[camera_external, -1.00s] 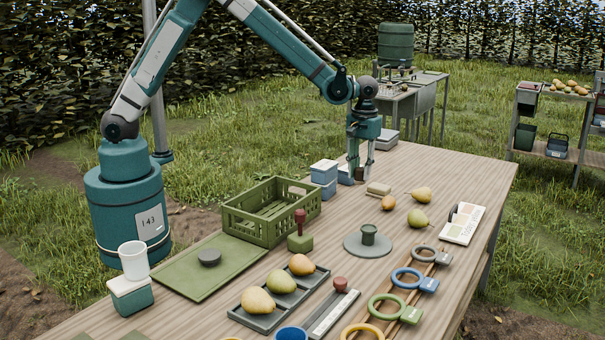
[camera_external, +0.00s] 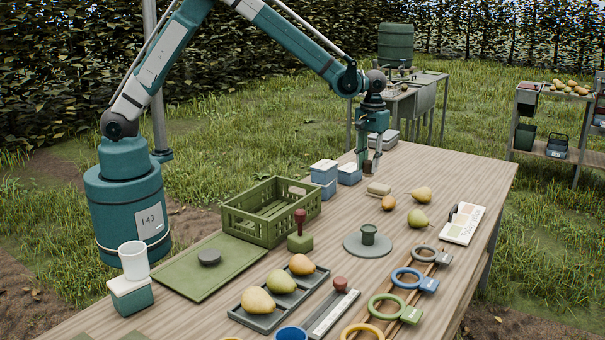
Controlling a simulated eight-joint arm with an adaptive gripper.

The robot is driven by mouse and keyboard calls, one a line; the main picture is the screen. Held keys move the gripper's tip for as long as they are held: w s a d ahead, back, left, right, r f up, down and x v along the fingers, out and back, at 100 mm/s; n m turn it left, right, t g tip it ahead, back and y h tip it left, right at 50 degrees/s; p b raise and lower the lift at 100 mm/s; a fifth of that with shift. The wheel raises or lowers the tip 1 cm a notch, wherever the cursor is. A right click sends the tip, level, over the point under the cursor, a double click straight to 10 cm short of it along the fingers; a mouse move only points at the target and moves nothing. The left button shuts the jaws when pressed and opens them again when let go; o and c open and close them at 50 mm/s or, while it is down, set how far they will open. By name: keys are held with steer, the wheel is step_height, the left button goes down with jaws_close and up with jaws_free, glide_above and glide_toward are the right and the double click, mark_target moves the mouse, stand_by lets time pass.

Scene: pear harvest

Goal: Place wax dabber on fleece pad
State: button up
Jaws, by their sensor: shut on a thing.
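My gripper (camera_external: 373,163) is near the far end of the wooden table, pointing down. It is shut on a small dark brown thing (camera_external: 368,168), which appears to be the wax dabber. The fingers hide part of it, and I cannot tell whether its bottom touches the table. A small beige pad (camera_external: 378,189), possibly the fleece pad, lies on the table just in front of my gripper, apart from the held thing.
Blue boxes with pale lids (camera_external: 324,174) stand left of my gripper. A green crate (camera_external: 270,212) is nearer left. Loose pears (camera_external: 422,194) and a grey disc with a green cup (camera_external: 368,240) lie to the front and right.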

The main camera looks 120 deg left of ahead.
step_height(320, 180, up, 3)
steer(key=p, duration=0.1)
glide_above(379, 186)
steer(key=shift+w, duration=0.1)
steer(key=shift+f, duration=0.1)
steer(key=shift+f, duration=3.1)
steer(key=shift+f, duration=1.85)
steer(key=shift+f+b, duration=0.1)
steer(key=shift+b, duration=0.25)
steer(key=o, duration=0.8)
steer(key=shift+o, duration=0.4)
